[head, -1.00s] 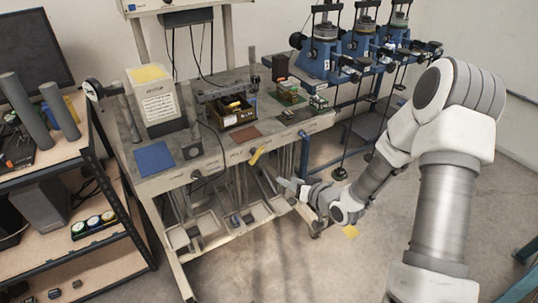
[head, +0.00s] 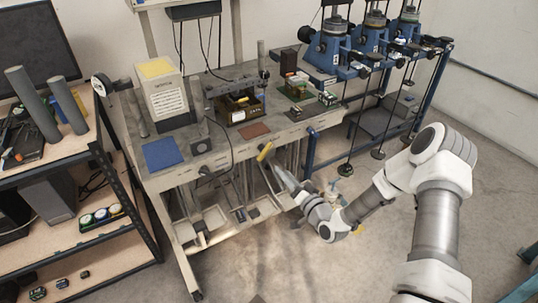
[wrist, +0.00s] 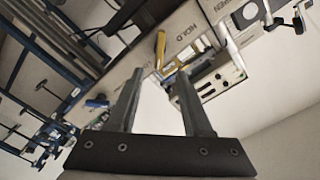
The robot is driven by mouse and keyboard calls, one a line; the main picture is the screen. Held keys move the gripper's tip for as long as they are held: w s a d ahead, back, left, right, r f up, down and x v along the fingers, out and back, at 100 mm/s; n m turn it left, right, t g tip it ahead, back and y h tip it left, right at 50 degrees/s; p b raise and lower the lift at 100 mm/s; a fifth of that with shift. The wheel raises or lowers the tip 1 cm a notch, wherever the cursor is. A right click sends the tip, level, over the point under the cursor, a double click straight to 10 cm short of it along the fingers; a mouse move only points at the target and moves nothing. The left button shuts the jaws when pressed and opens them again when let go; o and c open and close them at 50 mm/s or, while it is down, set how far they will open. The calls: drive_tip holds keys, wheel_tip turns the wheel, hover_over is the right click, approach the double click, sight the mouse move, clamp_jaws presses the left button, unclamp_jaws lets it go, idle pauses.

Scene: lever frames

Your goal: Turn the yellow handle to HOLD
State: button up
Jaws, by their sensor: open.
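The yellow handle (head: 265,151) sticks out from the front edge of the workbench (head: 190,180), tilted. In the wrist view the handle (wrist: 160,48) stands just beyond my fingertips, between their lines, with a gap still visible. A label reading HOLD (wrist: 187,35) lies right of the handle in the wrist view, on the pale bench front. My gripper (head: 278,170) is below and slightly right of the handle in the head view. Its two fingers (wrist: 160,76) are apart in the wrist view with nothing between them. The handle's pivot is too small to make out.
A dark knob (head: 204,170) with a cable sits left of the handle on the bench front. Blue presses (head: 340,55) are at the right back. A shelf (head: 75,165) stands left. Open floor lies in front.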

sight(266, 153)
drive_tip(key=x, duration=1)
drive_tip(key=shift+w+a+p, duration=0.25)
drive_tip(key=shift+w+p, duration=0.05)
drive_tip(key=shift+w, duration=0.05)
clamp_jaws()
